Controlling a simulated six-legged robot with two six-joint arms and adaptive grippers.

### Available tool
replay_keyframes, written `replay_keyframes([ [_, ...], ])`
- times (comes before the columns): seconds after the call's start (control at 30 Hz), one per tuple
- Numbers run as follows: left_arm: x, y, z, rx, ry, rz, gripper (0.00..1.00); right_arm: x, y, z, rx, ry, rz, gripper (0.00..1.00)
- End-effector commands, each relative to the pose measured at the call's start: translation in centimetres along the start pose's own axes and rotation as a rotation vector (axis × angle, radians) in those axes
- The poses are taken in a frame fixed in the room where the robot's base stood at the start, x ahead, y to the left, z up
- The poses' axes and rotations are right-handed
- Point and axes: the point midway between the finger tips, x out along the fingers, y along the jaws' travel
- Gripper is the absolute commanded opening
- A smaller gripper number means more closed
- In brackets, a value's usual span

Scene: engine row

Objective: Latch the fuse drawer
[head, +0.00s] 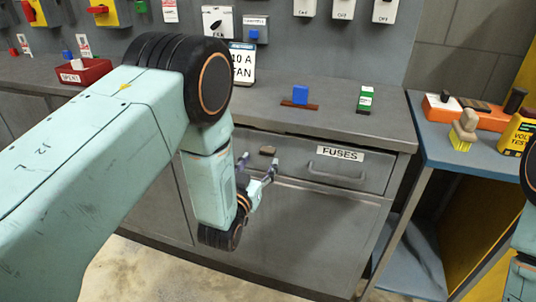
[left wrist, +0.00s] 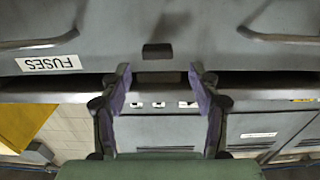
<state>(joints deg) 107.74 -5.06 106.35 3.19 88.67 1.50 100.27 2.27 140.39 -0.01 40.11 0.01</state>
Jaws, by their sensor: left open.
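The grey fuse drawer (head: 294,165) is under the bench top, with a FUSES label (head: 341,154) and a bar handle (head: 336,171). It looks flush or nearly so; I cannot tell if it is fully shut. A small brown latch piece (head: 268,151) sits on its front, left of the label. In the upside-down left wrist view the latch piece is a dark block (left wrist: 157,51) and the label (left wrist: 48,64) is to its left. My left gripper (head: 257,165) is open and empty, just in front of the drawer, its fingers (left wrist: 160,88) apart below the block. My right gripper is out of view.
On the bench top (head: 330,119) stand a blue block on a brown base (head: 300,96), a green fuse (head: 365,99) and a 10 A FAN card (head: 242,65). Part of my right arm shows there.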

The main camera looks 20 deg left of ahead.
Motion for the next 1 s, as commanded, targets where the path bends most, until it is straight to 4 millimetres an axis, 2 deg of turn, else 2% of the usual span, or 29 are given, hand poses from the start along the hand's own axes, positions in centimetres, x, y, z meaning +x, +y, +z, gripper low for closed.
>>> replay_keyframes([
  [0.1, 2.1, 0.0, 0.1, 0.000, 0.004, 0.001, 0.62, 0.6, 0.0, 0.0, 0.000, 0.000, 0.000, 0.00],
  [0.3, 4.4, 0.2, 0.1, 0.000, 0.000, 0.003, 0.62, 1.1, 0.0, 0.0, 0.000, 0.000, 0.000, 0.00],
  [0.7, 5.2, 0.4, 0.1, 0.000, -0.002, 0.006, 0.61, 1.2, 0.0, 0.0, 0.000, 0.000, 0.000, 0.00],
  [1.0, 5.2, 0.4, 0.1, 0.000, -0.002, 0.005, 0.36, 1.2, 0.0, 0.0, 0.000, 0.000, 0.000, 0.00],
])
